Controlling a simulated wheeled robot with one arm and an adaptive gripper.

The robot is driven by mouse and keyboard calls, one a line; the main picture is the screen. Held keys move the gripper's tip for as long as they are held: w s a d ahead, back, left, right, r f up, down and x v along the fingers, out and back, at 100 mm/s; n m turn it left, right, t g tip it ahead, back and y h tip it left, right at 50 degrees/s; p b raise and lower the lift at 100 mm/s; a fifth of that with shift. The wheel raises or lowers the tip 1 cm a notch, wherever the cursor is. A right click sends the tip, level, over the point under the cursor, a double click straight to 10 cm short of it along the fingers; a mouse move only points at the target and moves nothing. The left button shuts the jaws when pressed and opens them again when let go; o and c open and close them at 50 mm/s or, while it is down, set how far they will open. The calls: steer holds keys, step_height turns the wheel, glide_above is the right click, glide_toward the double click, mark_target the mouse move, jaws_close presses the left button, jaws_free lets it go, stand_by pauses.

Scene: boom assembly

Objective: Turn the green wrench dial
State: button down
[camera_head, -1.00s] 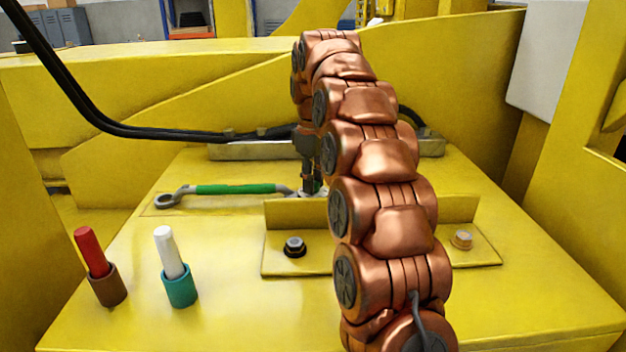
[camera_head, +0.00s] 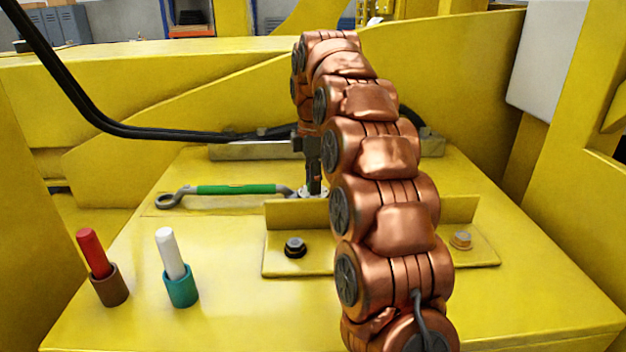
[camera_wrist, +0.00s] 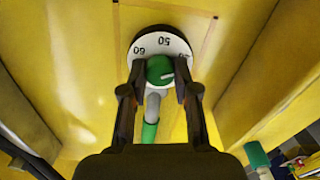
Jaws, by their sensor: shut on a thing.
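The green wrench dial (camera_head: 237,188) lies on the yellow panel in the head view, with a grey ring at its left end and its right end at my gripper. In the wrist view, its green hub (camera_wrist: 160,69) sits in the middle of a white numbered disc (camera_wrist: 144,42), with "60" and "50" readable. A grey neck and green handle (camera_wrist: 150,130) run down from the hub, partly hidden by my gripper. My gripper (camera_head: 314,187) points down at the dial's right end. Its two fingers are shut on the hub, one on each side.
A yellow bracket (camera_head: 285,214) with a dark bolt (camera_head: 295,247) and a tan bolt (camera_head: 461,240) stands in front of the dial. A red peg (camera_head: 93,250) and a white peg (camera_head: 168,255) stand in holders at the left. A black cable (camera_head: 160,132) runs behind.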

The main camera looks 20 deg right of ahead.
steer(key=shift+n, duration=0.4)
steer(key=c, duration=0.9)
jaws_free()
steer(key=shift+o, duration=0.2)
